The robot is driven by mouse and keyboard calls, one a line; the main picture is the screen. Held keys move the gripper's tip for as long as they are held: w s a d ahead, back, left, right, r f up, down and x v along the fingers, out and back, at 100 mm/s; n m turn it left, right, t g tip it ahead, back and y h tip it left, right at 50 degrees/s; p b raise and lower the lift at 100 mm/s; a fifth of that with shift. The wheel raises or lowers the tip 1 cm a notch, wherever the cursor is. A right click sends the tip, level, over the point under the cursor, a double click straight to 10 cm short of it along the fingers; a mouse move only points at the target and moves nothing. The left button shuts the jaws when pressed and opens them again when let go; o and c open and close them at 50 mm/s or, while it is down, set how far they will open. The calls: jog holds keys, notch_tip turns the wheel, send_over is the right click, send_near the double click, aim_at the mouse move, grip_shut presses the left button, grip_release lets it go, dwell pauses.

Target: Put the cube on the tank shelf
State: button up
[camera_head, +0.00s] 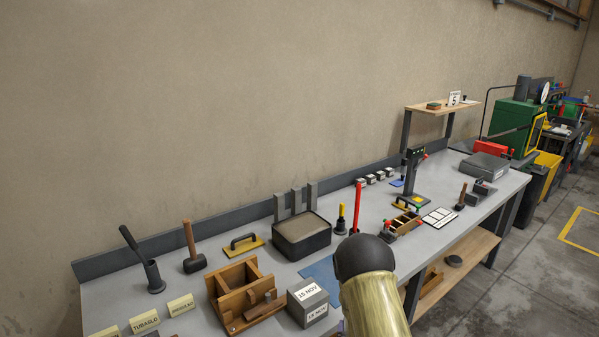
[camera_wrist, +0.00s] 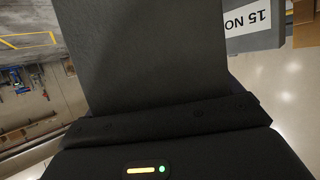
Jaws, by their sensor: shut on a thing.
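In the wrist view my gripper (camera_wrist: 165,118) is shut on a dark, flat-faced grey block, which looks like the cube (camera_wrist: 155,55). Its far end runs out of the picture. A grey cube labelled 15 NOV (camera_head: 308,304) shows at the front of the bench in the head view, left of my arm. A labelled grey face also shows at the top right of the wrist view (camera_wrist: 252,22), partly hidden; I cannot tell if it belongs to the held block. My gripper is not visible in the head view. No shelf is clearly marked as the tank shelf.
A raised wooden shelf (camera_head: 440,107) stands at the bench's far end; another wooden shelf (camera_head: 470,252) is below the bench. A wooden mould (camera_head: 240,290), dark tub (camera_head: 302,238), red upright tool (camera_head: 357,208) and black stand (camera_head: 411,175) crowd the bench. Floor at right is open.

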jog(key=s+f, duration=0.1)
jog(key=s+a+f+n+y, duration=0.2)
jog(key=shift+s+f, duration=0.1)
jog(key=shift+f, duration=0.3)
jog(key=shift+s+f, duration=0.2)
jog(key=shift+f, duration=0.25)
jog(key=s+f, duration=0.4)
jog(key=shift+f, duration=0.3)
jog(key=shift+w, duration=0.1)
